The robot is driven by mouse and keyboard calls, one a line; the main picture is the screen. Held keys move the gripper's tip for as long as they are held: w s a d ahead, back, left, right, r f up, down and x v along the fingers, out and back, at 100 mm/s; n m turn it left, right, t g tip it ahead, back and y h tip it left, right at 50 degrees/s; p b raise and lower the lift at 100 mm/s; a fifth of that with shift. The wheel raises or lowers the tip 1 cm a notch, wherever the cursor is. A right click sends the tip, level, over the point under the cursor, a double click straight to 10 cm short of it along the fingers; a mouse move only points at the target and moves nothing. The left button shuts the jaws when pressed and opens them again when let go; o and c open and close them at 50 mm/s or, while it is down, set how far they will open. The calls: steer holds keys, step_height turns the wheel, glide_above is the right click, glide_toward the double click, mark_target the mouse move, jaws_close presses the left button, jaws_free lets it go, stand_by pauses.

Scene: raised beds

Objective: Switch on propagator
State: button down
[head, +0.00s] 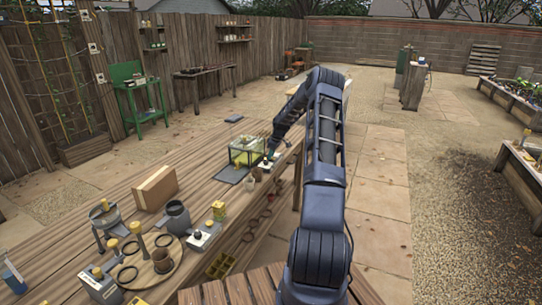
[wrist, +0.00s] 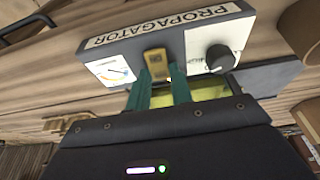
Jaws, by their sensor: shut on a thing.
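The propagator's control box (wrist: 165,42) has a grey front with a "PROPAGATOR" label, a dial gauge (wrist: 110,72), a yellow switch lever (wrist: 155,58) in the middle and a black knob (wrist: 219,57) at the right. My gripper (wrist: 161,76) has its teal fingertips at the lever, shut on it. The lower part of the lever is hidden between the fingers. In the head view the propagator's clear case (head: 245,150) stands on the wooden table, and my gripper (head: 268,160) is low at its right side. I cannot read the lever's on or off position.
The long wooden table (head: 120,185) also holds a cardboard-coloured box (head: 156,188), a dark grey can (head: 178,217) and a small switch box (head: 203,236) near my side. A dark flat tray (head: 233,173) lies beside the propagator. Paving (head: 375,190) is clear to the right.

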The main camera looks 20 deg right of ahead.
steer(key=c, duration=1.2)
jaws_free()
steer(key=shift+c, duration=0.2)
steer(key=v, duration=1)
steer(key=shift+r, duration=0.35)
